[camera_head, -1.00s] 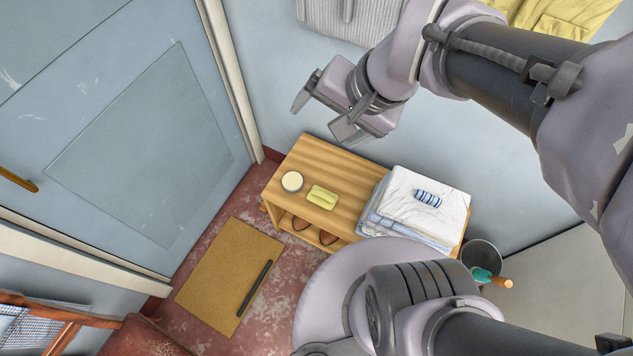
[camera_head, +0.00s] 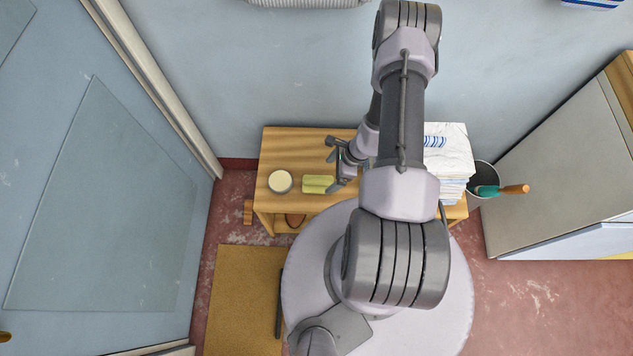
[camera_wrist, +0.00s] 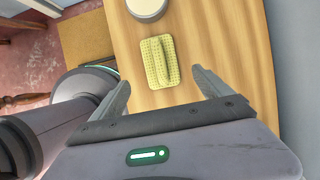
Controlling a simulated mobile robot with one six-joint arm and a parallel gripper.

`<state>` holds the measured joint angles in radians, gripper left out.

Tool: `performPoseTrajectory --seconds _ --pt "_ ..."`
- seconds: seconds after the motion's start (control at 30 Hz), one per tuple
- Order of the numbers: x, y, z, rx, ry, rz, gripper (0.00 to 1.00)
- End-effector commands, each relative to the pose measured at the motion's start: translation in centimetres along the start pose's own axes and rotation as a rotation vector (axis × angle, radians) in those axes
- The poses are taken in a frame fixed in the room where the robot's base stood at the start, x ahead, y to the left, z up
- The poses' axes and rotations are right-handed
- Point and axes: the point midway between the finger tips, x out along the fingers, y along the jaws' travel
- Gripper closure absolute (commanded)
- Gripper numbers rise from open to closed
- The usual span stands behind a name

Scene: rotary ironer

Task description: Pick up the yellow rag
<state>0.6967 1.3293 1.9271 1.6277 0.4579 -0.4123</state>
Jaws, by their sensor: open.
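The yellow rag (camera_head: 318,184) lies folded on the wooden bench top (camera_head: 290,148), just right of a round white-topped container (camera_head: 280,181). In the wrist view the rag (camera_wrist: 160,62) shows a waffle texture and a raised fold, and it lies ahead of the fingertips. My gripper (camera_head: 338,168) is open and empty at the right side of the rag. In the wrist view my gripper's (camera_wrist: 160,84) two fingers are spread wider than the rag, apart from it. Its height above the bench is hard to tell.
A stack of folded white cloths (camera_head: 453,150) with a blue-striped piece on top stands on the bench's right end. The round container (camera_wrist: 147,8) is close beyond the rag. A bucket (camera_head: 481,182) with a green tool stands right of the bench. The wall is behind.

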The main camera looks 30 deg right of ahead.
Motion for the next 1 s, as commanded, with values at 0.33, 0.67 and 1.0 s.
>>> performPoseTrajectory --seconds 0.33,0.67,1.0 --pt "4.9 -0.1 0.4 -0.004 -0.001 0.000 0.11" --pt "8.2 -0.2 1.0 -0.002 -0.001 -0.001 0.11" --pt "8.2 -0.1 1.0 -0.002 -0.001 -0.001 0.68"
